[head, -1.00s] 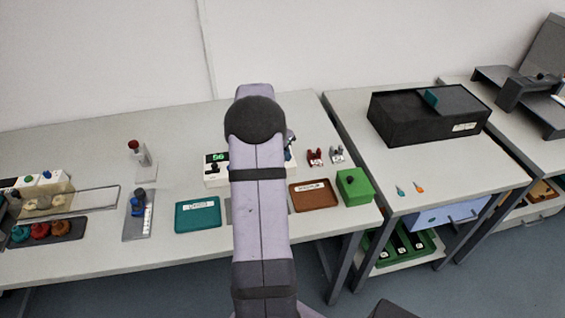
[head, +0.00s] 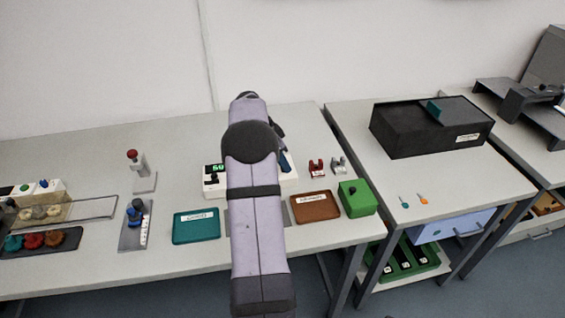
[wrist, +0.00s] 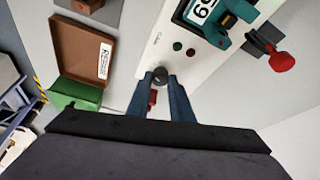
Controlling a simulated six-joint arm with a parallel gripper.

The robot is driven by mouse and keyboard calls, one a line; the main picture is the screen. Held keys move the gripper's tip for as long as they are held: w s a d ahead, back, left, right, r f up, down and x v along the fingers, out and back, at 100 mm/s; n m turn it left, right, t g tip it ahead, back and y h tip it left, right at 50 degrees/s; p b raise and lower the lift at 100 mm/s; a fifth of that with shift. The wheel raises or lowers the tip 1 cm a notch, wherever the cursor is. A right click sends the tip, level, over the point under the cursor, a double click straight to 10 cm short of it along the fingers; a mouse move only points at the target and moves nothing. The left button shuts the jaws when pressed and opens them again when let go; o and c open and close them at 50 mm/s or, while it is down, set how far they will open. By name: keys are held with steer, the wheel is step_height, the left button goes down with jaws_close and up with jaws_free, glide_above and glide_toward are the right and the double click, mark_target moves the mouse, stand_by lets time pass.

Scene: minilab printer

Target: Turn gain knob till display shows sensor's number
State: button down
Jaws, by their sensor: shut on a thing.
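The white console (head: 289,186) stands mid-table, largely hidden behind my arm in the head view. Its green-lit display (head: 213,167) shows two digits, perhaps 59 or 69, too small to read surely. In the wrist view, my gripper (wrist: 161,79) is shut on the dark gain knob (wrist: 160,73), one blue finger on each side, at the end of the white console (wrist: 150,53). A teal sensor (wrist: 222,38) at the top of the wrist view bears a white tag (wrist: 201,11) that seems to read 69. The knob is hidden in the head view.
A brown tray (head: 316,206) and a green box (head: 357,199) stand right of the console; a teal tray (head: 196,227) lies to its left. Small red (head: 316,167) and grey (head: 339,165) pieces sit behind the brown tray. A red-handled tool (wrist: 283,62) is beside the sensor.

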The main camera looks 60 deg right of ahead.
steer(key=c, duration=1.6)
jaws_free()
steer(key=shift+r, duration=0.1)
steer(key=shift+b+v, duration=0.65)
steer(key=shift+v, duration=2.95)
steer(key=shift+w+a, duration=0.1)
